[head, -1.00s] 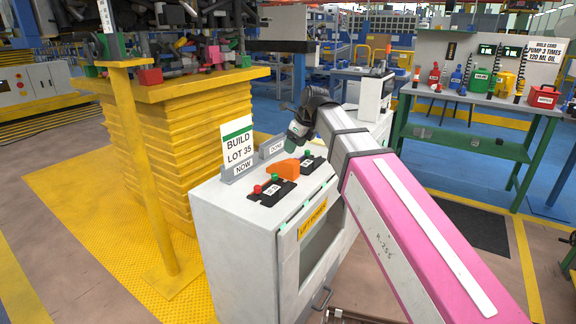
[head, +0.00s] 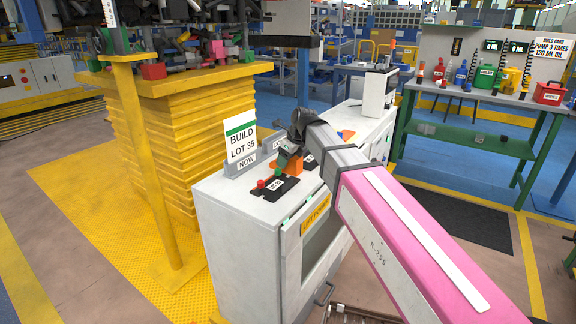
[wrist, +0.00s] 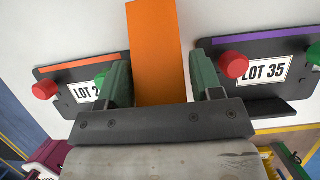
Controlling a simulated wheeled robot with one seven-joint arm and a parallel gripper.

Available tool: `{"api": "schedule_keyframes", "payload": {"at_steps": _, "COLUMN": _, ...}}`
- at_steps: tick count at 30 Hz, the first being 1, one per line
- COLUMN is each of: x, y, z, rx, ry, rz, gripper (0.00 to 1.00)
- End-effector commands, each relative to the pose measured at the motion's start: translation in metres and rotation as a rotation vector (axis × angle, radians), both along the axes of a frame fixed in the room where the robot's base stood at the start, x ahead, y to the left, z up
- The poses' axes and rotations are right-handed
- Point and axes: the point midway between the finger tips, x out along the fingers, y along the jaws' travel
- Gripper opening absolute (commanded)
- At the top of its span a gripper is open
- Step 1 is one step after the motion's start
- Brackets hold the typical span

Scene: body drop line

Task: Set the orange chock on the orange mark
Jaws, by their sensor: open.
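The orange chock (head: 294,169) is a block on the white cabinet top, between two black button plates. In the head view my gripper (head: 284,160) is at the chock and partly hides it. In the wrist view the chock (wrist: 155,45) lies between the two green fingers of my gripper (wrist: 161,72), which are open with a gap on each side. Its near end is hidden behind the gripper body. An orange patch (head: 347,134) with blue beside it shows on the white surface farther back; it may be the orange mark.
One button plate (wrist: 268,75) reads LOT 35, with a purple stripe; the other (wrist: 80,85) has an orange stripe. Their red and green buttons stand close outside the fingers. A BUILD LOT 35 sign (head: 240,141) stands at the cabinet's left edge. A yellow stack (head: 165,140) is beyond.

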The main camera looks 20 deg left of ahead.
Motion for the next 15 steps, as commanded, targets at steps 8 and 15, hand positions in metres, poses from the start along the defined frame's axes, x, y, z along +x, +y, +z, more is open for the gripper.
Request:
{"api": "schedule_keyframes", "payload": {"at_steps": 8, "x": 0.0007, "y": 0.0036, "z": -0.0094, "rx": 0.001, "ry": -0.002, "rz": 0.001, "gripper": 0.6}}
{"api": "schedule_keyframes", "payload": {"at_steps": 15, "x": 0.0007, "y": 0.0035, "z": -0.0093, "rx": 0.0, "ry": 0.0, "rz": 0.0, "gripper": 0.14}}
